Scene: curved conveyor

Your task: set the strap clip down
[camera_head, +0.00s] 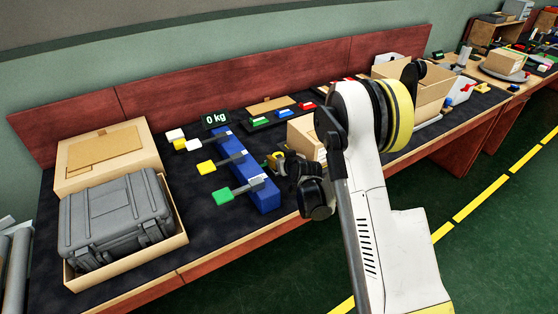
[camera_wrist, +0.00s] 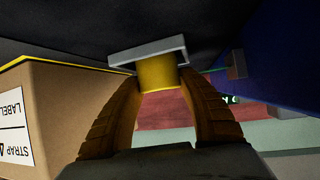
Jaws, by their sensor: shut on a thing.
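The strap clip (camera_wrist: 156,72) shows in the wrist view as a yellow block with a flat grey plate across its end. My gripper (camera_wrist: 158,88) is shut on the yellow block, one ribbed finger on each side. The grey plate is close to the dark table mat (camera_wrist: 60,25); I cannot tell whether they touch. In the head view my gripper (camera_head: 274,160) is low over the mat, just right of the long blue block (camera_head: 262,197). There the clip is mostly hidden by my gripper.
A cardboard box (camera_head: 303,136) stands close behind my gripper; its STRAP label (camera_wrist: 12,128) shows in the wrist view. Coloured paddles, including a green one (camera_head: 223,196), stick out left of the blue block. A grey case (camera_head: 115,215) sits in a carton at the left.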

